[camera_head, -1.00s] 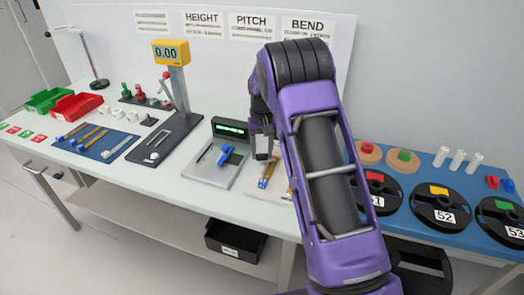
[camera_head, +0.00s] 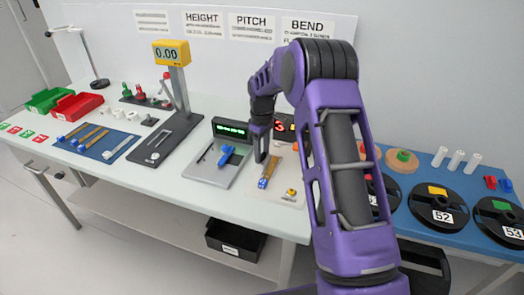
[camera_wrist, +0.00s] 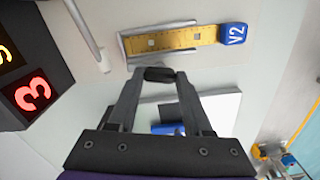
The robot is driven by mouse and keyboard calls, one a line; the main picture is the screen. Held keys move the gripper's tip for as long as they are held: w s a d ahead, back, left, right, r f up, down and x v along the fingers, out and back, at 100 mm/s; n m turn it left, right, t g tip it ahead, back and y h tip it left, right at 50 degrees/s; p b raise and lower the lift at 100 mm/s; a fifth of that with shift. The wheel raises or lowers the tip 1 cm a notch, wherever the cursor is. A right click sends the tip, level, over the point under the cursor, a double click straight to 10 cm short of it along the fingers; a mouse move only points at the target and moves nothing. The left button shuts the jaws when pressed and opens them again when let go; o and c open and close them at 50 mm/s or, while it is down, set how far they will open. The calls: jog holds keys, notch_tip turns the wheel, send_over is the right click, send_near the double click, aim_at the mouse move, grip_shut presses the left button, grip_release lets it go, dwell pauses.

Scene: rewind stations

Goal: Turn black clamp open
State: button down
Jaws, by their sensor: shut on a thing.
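My gripper (camera_wrist: 160,82) is shut on a small black piece, which appears to be the black clamp (camera_wrist: 160,73), between its fingertips. Just beyond it lies a brass strip (camera_wrist: 175,40) with a blue end tag marked V2 (camera_wrist: 233,34), between thin grey rails. In the head view my gripper (camera_head: 262,155) points down at the pale bend plate (camera_head: 291,199), beside the brass strip (camera_head: 268,172). The clamp is too small and covered there to make out. I cannot tell its turn angle.
A display with red digits (camera_wrist: 34,92) stands close by at the left in the wrist view. In the head view, a pitch station (camera_head: 212,165) with a blue piece (camera_head: 227,155) is to the left. Black reels (camera_head: 440,207) lie on the blue surface at right.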

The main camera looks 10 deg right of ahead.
aim_at(262, 154)
jog(key=shift+n, duration=0.8)
jog(key=shift+c, duration=1.6)
grip_release()
notch_tip(262, 154, up, 18)
jog(key=p, duration=0.1)
jog(key=shift+f, duration=0.25)
